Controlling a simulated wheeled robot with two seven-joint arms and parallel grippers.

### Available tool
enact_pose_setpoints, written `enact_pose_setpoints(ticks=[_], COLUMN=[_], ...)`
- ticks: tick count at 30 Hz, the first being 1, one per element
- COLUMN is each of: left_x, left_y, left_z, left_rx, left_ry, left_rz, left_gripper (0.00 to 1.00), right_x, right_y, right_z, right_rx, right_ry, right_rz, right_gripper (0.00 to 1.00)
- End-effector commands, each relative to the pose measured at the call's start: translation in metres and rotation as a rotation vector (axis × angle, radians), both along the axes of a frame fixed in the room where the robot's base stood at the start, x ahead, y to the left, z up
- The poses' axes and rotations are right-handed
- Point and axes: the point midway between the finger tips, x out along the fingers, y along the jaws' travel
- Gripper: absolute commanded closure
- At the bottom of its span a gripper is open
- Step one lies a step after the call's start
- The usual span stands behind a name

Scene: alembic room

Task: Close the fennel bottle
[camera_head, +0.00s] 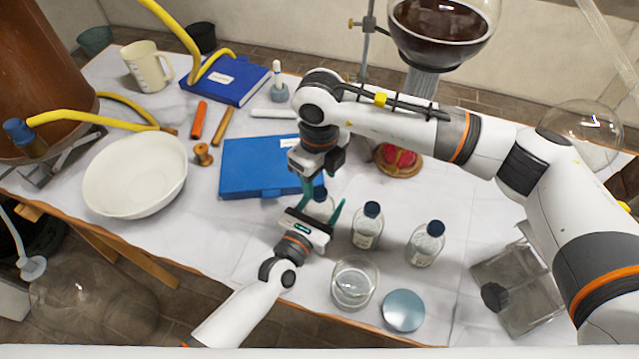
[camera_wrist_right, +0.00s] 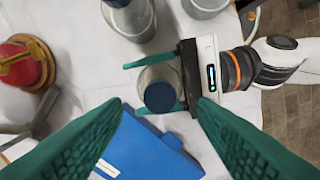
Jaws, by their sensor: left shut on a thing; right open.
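A small clear bottle (camera_head: 321,208) stands on the white-covered table, with a dark blue cap (camera_wrist_right: 160,97) on its top. I cannot tell whether the cap is screwed tight. My left gripper (camera_head: 322,213) is shut on the bottle's body from the front; it shows beside the bottle in the right wrist view (camera_wrist_right: 155,84). My right gripper (camera_head: 308,184) is open above the bottle, its green fingers on either side of the cap in the wrist view (camera_wrist_right: 160,102), apart from it. The bottle's label is not readable, so I cannot confirm it is fennel.
Two similar capped bottles (camera_head: 366,228) (camera_head: 426,246) stand to the right. A glass beaker (camera_head: 354,284), a round blue-grey disc (camera_head: 403,311) and a clear glass box (camera_head: 515,285) are near the front edge. A blue book (camera_head: 255,165) lies behind left.

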Motion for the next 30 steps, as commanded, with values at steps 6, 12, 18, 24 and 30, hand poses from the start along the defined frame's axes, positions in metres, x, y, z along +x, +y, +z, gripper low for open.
enact_pose_setpoints(ticks=[6, 12, 18, 24, 30], left_x=[0.0, 0.0, 0.0, 0.0, 0.0], left_y=[0.0, 0.0, 0.0, 0.0, 0.0], left_z=[0.0, 0.0, 0.0, 0.0, 0.0], left_rx=[0.0, 0.0, 0.0, 0.0, 0.0], left_ry=[0.0, 0.0, 0.0, 0.0, 0.0], left_rz=[0.0, 0.0, 0.0, 0.0, 0.0], left_gripper=[1.0, 1.0, 1.0, 1.0, 0.14], right_x=[0.001, 0.001, 0.0, 0.0, 0.0], right_y=[0.0, 0.0, 0.0, 0.0, 0.0], right_z=[0.049, 0.076, 0.084, 0.083, 0.083], right_rx=[0.0, 0.0, -0.001, 0.0, -0.001], right_ry=[-0.004, -0.001, -0.001, 0.0, -0.001], right_rz=[0.0, 0.0, 0.0, 0.0, 0.0], right_gripper=[0.47, 0.47, 0.47, 0.47, 0.47])
